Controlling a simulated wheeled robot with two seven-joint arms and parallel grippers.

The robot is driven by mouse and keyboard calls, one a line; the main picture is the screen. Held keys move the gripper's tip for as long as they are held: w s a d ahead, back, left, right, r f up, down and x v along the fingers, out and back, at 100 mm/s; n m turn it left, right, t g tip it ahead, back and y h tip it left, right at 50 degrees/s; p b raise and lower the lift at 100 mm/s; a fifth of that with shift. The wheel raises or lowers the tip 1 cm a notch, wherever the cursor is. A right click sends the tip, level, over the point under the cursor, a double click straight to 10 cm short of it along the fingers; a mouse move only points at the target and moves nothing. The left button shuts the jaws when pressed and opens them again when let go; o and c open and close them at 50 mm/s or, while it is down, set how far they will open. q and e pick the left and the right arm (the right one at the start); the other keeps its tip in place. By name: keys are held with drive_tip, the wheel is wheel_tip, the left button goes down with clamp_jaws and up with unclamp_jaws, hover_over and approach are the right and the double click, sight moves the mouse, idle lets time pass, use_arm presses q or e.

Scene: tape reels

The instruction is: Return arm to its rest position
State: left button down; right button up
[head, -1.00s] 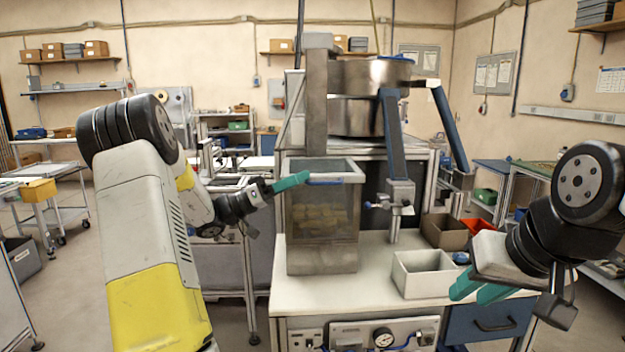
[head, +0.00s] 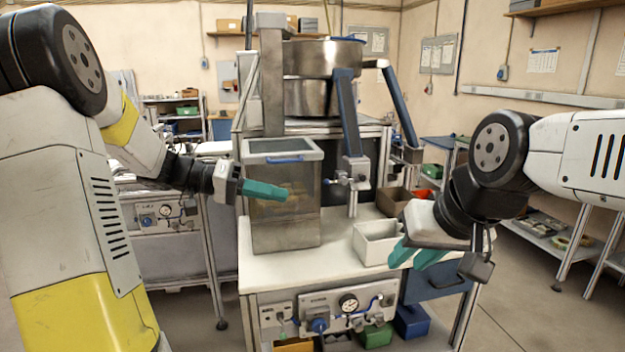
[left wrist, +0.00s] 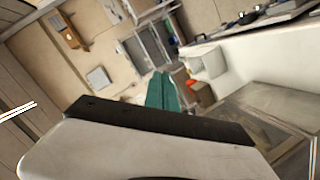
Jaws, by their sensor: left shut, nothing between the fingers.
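My left gripper (head: 264,191) has teal fingers pressed together with nothing between them. In the head view it points right, in front of the clear-walled bin (head: 285,222) on the white bench. The shut teal fingers also show in the left wrist view (left wrist: 162,92). My right gripper (head: 417,256) hangs at the right of the head view, over the bench's right end by the white open box (head: 377,243). Its two teal fingers show a gap between their tips, and I see nothing held there.
The white bench (head: 265,272) carries the bin, the white box and a brown box (head: 393,201). A steel bowl feeder (head: 322,60) with a blue-legged frame rises behind. A gauge panel (head: 345,303) and coloured bins are below. Open floor lies at the lower right.

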use_arm(q)
drive_tip(key=s+d+f+n+y, duration=0.2)
drive_tip(key=s+y, duration=0.4)
drive_tip(key=s, duration=0.5)
drive_tip(key=s+a+n+t+y, duration=0.3)
drive_tip(key=s+a+y, duration=0.3)
drive_tip(key=s, duration=0.2)
drive_tip(key=shift+f+n+t+y, duration=0.3)
drive_tip(key=shift+n+t, duration=0.1)
drive_tip(key=shift+t, duration=0.3)
